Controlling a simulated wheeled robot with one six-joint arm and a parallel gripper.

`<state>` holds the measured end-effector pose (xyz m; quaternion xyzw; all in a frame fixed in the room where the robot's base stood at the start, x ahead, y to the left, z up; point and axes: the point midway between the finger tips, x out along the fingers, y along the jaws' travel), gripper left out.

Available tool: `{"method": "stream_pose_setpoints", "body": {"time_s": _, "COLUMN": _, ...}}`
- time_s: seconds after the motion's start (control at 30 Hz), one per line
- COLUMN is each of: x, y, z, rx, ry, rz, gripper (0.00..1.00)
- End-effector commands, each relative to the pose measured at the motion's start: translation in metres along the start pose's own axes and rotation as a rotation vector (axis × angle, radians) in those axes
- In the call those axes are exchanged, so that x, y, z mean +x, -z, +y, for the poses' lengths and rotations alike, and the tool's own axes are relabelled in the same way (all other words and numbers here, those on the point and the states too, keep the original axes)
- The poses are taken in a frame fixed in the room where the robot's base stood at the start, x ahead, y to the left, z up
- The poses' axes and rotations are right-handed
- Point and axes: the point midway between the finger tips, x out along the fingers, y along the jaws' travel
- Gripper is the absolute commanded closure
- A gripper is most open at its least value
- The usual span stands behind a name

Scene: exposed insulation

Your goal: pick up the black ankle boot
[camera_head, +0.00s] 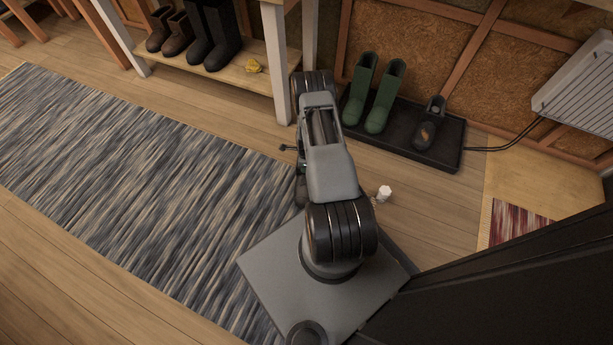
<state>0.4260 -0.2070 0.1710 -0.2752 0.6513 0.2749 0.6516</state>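A black ankle boot (429,124) stands on the right part of a black boot tray (445,157) against the wall, with a brownish patch on its front. It stands alone, to the right of a pair of green boots. My arm is folded over my base, left of and nearer than the tray. My gripper is mostly hidden behind the arm; only small dark parts show at the arm's left side. I cannot see its fingers or whether it holds anything. It is well apart from the ankle boot.
Green boots (375,97) share the tray. A small white object (384,193) lies on the floor beside my base. A wooden bench (220,75) with dark boots and a yellow item stands upper left. A heater (580,85) with a cable is at right. A striped rug (130,180) covers the left floor.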

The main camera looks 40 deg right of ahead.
Motion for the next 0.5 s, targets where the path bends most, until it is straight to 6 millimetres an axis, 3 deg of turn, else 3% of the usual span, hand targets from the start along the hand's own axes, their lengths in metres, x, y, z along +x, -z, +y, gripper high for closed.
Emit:
{"method": "stream_pose_setpoints", "body": {"time_s": 0.03, "x": 0.011, "y": 0.0, "z": 0.0, "rx": 0.0, "ry": -0.001, "rz": 0.0, "gripper": 0.58}}
{"method": "stream_pose_setpoints", "body": {"time_s": 0.23, "x": 0.038, "y": 0.0, "z": 0.0, "rx": 0.0, "ry": -0.001, "rz": 0.0, "gripper": 0.58}}
{"method": "stream_pose_setpoints", "body": {"time_s": 0.5, "x": 0.04, "y": 0.0, "z": 0.0, "rx": 0.0, "ry": 0.0, "rz": 0.0, "gripper": 0.58}}
